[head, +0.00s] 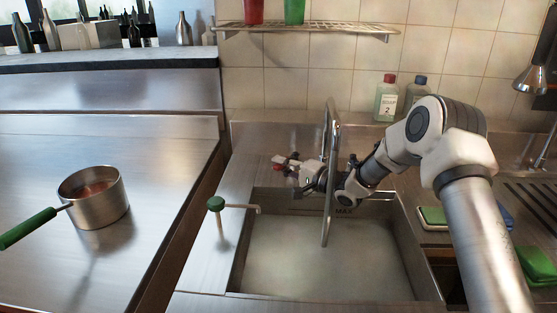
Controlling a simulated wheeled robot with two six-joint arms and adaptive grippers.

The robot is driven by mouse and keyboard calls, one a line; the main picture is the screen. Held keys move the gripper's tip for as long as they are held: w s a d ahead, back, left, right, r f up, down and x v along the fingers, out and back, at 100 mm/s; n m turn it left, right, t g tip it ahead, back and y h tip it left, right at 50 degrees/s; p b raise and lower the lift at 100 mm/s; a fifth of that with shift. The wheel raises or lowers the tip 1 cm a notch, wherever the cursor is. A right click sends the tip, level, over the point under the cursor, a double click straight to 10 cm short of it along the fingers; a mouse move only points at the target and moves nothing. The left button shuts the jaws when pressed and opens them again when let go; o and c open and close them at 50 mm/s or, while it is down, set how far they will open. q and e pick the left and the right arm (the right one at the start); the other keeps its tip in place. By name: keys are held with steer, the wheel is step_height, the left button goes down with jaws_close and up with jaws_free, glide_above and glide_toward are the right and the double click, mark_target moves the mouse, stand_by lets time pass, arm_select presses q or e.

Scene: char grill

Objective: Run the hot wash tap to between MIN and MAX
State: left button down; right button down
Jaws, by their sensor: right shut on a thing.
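A pale, flat surface (320,260) lies below that mark; a MIN mark does not show. A tall, curved metal spout (331,135) rises behind the basin and hangs over it. My right gripper (298,173) is left of the spout, shut on a small red-marked tap handle (280,161). The gripper hides part of the handle, and the spout crosses in front of my wrist. I cannot make out a water stream. My left gripper is out of view.
A green-knobbed post (216,203) with a bent metal arm stands at the basin's left rim. A green-handled pot (96,203) sits on the left counter. Bottles (387,98) stand behind my right arm.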

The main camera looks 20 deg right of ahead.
steer(key=c, duration=1.2)
jaws_free()
steer(key=shift+o, duration=0.2)
steer(key=shift+s, duration=0.1)
steer(key=v, duration=1.2)
